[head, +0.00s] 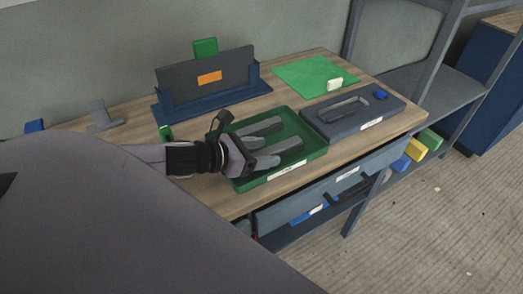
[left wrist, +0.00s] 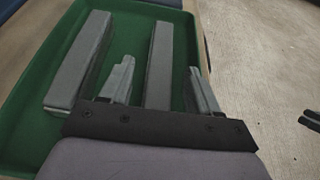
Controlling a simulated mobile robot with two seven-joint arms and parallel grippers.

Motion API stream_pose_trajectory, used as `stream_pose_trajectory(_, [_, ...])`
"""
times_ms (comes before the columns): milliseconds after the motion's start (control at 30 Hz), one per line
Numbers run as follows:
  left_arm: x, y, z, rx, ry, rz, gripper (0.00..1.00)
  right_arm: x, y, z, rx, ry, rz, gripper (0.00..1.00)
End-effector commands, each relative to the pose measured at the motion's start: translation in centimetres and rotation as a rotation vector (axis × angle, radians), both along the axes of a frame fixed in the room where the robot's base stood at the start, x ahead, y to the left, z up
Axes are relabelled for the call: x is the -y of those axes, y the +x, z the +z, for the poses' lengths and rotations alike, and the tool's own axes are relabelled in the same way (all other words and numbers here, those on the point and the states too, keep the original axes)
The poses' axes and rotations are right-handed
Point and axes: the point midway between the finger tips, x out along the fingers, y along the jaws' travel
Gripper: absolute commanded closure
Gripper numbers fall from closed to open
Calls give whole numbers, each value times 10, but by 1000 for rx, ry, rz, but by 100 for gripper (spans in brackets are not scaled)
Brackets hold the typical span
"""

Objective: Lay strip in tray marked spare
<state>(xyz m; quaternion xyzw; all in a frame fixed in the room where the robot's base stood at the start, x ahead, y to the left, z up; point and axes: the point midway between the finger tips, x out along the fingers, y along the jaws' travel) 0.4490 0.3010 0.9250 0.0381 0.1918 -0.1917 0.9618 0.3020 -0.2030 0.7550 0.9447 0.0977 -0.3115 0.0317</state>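A green tray (head: 313,153) with a white label on its front stands on the bench; the label is too small to read. Two grey strips lie in it, the far one (head: 260,127) and the near one (head: 284,147). In the left wrist view, one strip (left wrist: 158,65) shows between the fingers of my left gripper (left wrist: 160,87), with gaps on both sides. The other strip (left wrist: 78,62) lies to the left, outside the fingers. My left gripper is open over the tray's left part in the head view (head: 258,161). My right gripper is not in view.
A dark blue-grey tray (head: 390,112) with a label and a grey loop-shaped recess stands to the right. Behind are a dark upright panel (head: 205,75) in a blue stand and a green mat (head: 312,75). A drawer (head: 330,188) is under the bench front.

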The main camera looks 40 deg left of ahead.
Motion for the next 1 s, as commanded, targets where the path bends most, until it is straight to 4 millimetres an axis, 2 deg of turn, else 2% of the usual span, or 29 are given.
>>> stream_pose_trajectory(367, [-1, -2, 3, -2, 0, 0, 39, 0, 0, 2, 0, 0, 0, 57])
stream_pose_trajectory(1000, [-16, -38, 19, -3, -2, 2, 39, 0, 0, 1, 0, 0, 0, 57])
